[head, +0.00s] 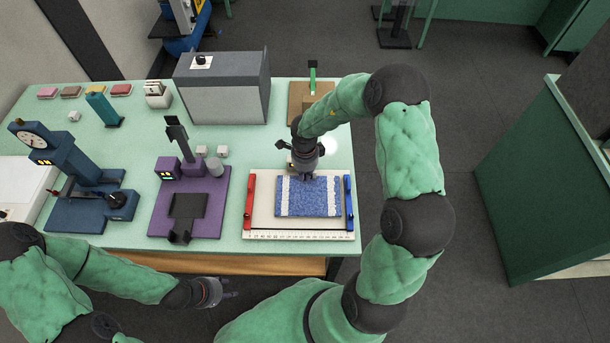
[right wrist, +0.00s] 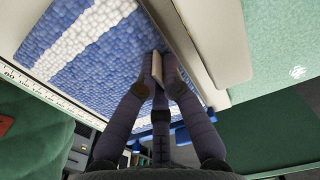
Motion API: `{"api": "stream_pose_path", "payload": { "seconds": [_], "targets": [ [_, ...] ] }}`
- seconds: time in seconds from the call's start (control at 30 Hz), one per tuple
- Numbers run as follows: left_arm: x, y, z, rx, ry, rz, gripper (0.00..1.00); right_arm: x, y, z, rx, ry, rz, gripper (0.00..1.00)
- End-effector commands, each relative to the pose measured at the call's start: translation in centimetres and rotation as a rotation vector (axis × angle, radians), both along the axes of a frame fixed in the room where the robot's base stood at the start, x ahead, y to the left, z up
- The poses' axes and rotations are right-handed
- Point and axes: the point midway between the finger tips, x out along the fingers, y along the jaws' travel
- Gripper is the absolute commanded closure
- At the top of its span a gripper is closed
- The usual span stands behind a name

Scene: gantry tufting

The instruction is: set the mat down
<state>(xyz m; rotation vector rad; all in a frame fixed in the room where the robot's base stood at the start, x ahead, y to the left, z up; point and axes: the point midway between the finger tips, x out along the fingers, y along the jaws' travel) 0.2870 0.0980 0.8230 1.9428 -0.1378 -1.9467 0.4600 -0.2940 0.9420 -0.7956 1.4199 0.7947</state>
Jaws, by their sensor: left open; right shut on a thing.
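The blue mat (head: 308,197) with white bands lies flat over the cream board (head: 262,217), between its red side bar (head: 249,205) and blue side bar (head: 348,200). I cannot tell whether its underside touches the board. My right gripper (head: 303,177) is at the mat's far edge, pointing down and shut on it. In the right wrist view the closed fingertips (right wrist: 158,80) meet at the edge of the mat (right wrist: 90,50), around a pale strip; the grip itself is partly hidden. My left gripper (head: 222,293) is open and empty, off the table's front edge.
A ruled scale (head: 298,236) runs along the board's front. Left of it stand a purple device (head: 190,200) and a blue dial device (head: 75,180). Behind are a grey box (head: 225,90) and small white cubes (head: 222,151). The table (head: 130,150) has bare patches between them.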

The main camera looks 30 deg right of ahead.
Motion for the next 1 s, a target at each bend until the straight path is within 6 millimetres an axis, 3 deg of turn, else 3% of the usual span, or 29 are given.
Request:
{"api": "stream_pose_path", "payload": {
  "seconds": [0.37,0.4,0.47,0.5,0.87,1.0],
  "targets": [
    [0.0,0.0,0.3,0.000,0.000,0.000,0.56,0.0,0.0,-0.3,-0.001,0.001,0.001,1.00],
    [0.0,0.0,0.2,0.000,0.000,0.000,0.56,0.0,0.0,-0.3,-0.001,0.000,0.001,0.86],
    [0.0,0.0,0.2,0.000,0.000,0.000,0.56,0.0,0.0,-0.4,-0.001,-0.001,0.001,0.69],
    [0.0,0.0,0.2,0.000,0.000,0.000,0.56,0.0,0.0,-0.4,-0.001,-0.001,0.001,0.68],
    [0.0,0.0,0.0,0.000,0.000,0.000,0.56,0.1,0.0,-0.2,-0.001,-0.003,-0.001,0.68],
    [0.0,0.0,0.5,0.000,0.000,0.000,0.56,0.1,0.0,1.4,-0.002,-0.003,0.000,0.68]
  ]
}}
